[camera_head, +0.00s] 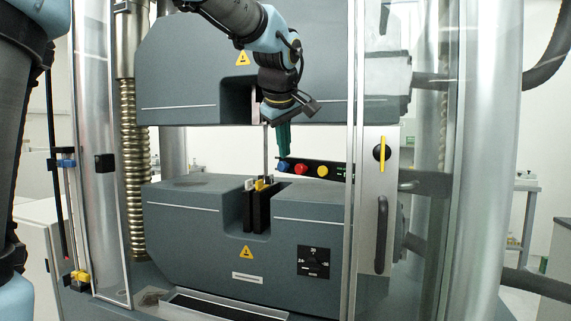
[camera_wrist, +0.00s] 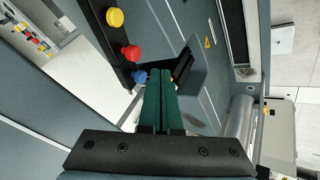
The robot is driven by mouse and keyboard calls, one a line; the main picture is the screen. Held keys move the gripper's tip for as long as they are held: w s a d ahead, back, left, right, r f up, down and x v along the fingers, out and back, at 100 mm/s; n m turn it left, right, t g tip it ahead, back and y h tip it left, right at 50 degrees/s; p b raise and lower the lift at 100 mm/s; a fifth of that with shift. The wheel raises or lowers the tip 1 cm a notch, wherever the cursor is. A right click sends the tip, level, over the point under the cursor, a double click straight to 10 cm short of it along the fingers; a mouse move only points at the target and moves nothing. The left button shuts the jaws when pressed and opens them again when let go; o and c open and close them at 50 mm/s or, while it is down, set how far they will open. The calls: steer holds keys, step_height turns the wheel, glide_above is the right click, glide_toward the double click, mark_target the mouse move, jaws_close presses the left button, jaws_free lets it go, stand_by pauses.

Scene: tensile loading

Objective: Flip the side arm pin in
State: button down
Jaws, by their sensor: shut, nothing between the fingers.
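My gripper (camera_head: 283,153) has green fingers pressed together with nothing between them. In the wrist view the fingertips (camera_wrist: 161,74) show just beside a blue knob (camera_wrist: 139,76). The blue knob sits on a black bar (camera_head: 338,172) with a red knob (camera_head: 300,170) and a yellow knob (camera_head: 322,171). I cannot tell whether the fingers touch the bar. I cannot make out for sure which part is the side arm pin.
The lower grey block (camera_head: 190,215) has a slot with black jaws and a yellow piece (camera_head: 262,184) on top. The upper block (camera_head: 180,75) hangs close above my gripper. A door frame with a black handle (camera_head: 381,235) stands to the right.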

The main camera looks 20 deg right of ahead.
steer(key=shift+b+v, duration=0.35)
steer(key=shift+v, duration=1.65)
steer(key=w+a+f+m+g+y, duration=0.1)
steer(key=w+a+f, duration=0.1)
steer(key=a+f, duration=0.85)
steer(key=w+a+f+m+g+y, duration=0.1)
steer(key=w+a+f+g+y, duration=0.1)
steer(key=a+f, duration=0.9)
steer(key=s+a+f+m+g, duration=0.1)
steer(key=s+a+f+m, duration=0.1)
steer(key=s+a+f, duration=0.9)
step_height(320, 180, down, 3)
steer(key=a, duration=0.2)
steer(key=shift+a+g, duration=0.3)
steer(key=shift+g, duration=0.1)
